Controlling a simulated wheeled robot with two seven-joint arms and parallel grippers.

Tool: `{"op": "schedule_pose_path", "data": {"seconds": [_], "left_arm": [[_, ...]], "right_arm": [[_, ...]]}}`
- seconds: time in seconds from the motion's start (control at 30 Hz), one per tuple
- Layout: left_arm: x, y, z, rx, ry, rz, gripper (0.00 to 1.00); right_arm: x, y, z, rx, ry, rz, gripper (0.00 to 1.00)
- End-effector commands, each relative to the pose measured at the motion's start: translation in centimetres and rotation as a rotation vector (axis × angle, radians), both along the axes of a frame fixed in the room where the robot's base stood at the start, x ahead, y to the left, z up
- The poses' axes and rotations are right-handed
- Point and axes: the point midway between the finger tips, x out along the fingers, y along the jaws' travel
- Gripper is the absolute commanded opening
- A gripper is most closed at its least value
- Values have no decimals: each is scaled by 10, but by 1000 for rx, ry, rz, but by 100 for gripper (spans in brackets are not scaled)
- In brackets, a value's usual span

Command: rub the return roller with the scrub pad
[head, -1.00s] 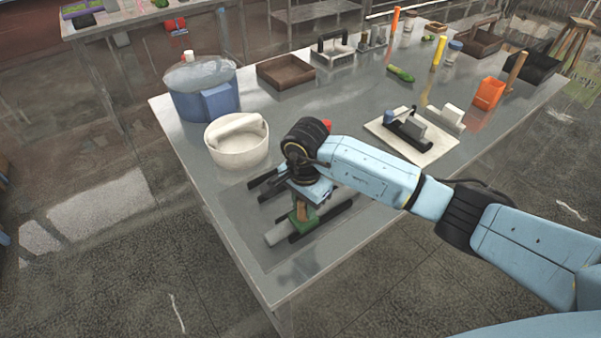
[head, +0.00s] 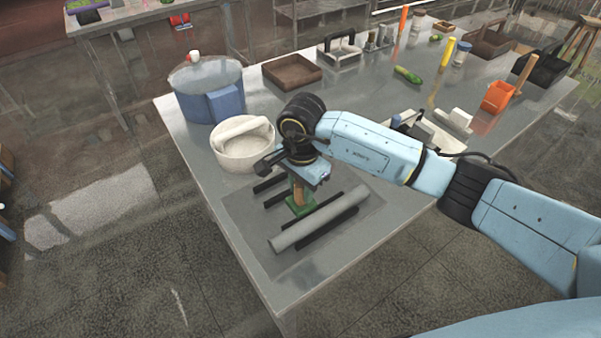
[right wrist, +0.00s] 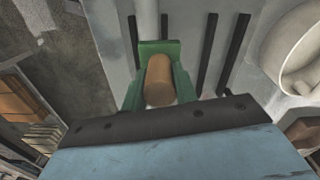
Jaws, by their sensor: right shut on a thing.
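The return roller (head: 325,215) is a long grey cylinder on the front part of the table, beside dark parallel bars. It also shows at the top of the right wrist view (right wrist: 147,18). The scrub pad is a green block (head: 297,208) with a tan handle (right wrist: 159,80). My right gripper (head: 300,180) is shut on the handle from above and holds the pad at the roller's far side in the head view. The pad is close to the roller; I cannot tell whether they touch. My left gripper is not in view.
A white round tub (head: 238,160) stands just left of my right gripper, with a blue pot (head: 207,98) behind it. A brown tray (head: 291,72) is further back. A pale board (head: 440,146) with tools lies behind my right arm. The table's front corner is clear.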

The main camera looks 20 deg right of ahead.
Motion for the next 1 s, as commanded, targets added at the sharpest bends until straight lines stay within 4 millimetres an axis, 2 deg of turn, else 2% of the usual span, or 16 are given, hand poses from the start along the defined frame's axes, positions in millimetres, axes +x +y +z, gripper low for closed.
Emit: {"op": "schedule_pose_path", "data": {"seconds": [0.1,0.33,0.9,1.0], "left_arm": [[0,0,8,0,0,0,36],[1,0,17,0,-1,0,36],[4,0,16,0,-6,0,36],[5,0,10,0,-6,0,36]], "right_arm": [[0,0,13,0,0,-1,10],[0,-1,30,-1,0,-2,10],[-1,-1,30,0,1,-2,10],[-1,-4,27,0,-2,24,10]]}}
